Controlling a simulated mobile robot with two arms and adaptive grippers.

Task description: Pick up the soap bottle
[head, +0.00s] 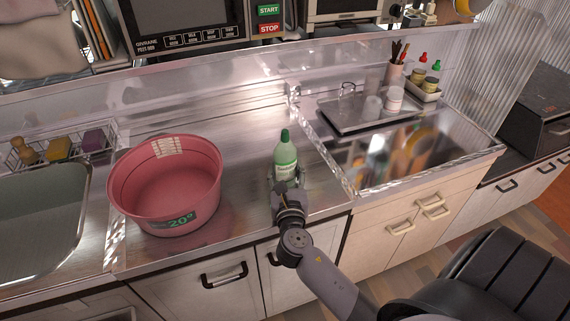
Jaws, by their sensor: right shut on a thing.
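The soap bottle (285,154) is pale green with a dark green cap and stands upright on the steel counter, near its front edge. My right gripper (285,184) reaches in from the lower right and is shut on the lower part of the bottle. The gripper hides the bottle's base, so I cannot tell whether it touches the counter. My left gripper is not in the head view.
A pink basin (165,185) stands on the counter left of the bottle. A sink (40,225) lies at the far left, with a wire rack of sponges (60,148) behind it. A tray (345,122) with cups is at the back right. The counter behind the bottle is clear.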

